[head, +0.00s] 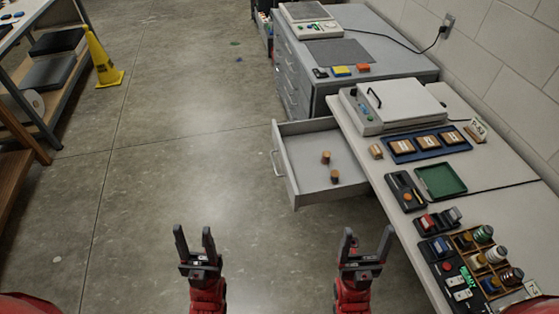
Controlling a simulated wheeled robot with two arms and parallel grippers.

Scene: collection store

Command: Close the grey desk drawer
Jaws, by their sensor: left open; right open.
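The grey desk drawer (297,173) stands pulled out to the left from under the desk (377,158). Its pale handle (278,164) is on its left-facing front. Two small brown cylinders (326,157) lie or stand inside the drawer. My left gripper (194,240) is open and empty over the floor, below and left of the drawer in the picture. My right gripper (368,242) is open and empty, below the drawer and left of the desk edge. Neither gripper touches the drawer. The drawer's right end is hidden under the desktop.
The desktop holds a blue tray (428,142), a green tray (441,181), a white-lidded device (397,103) and a spool rack (485,258). A grey cabinet (298,82) stands behind. A yellow floor sign (103,60) and shelving are at left. The floor (150,170) between is clear.

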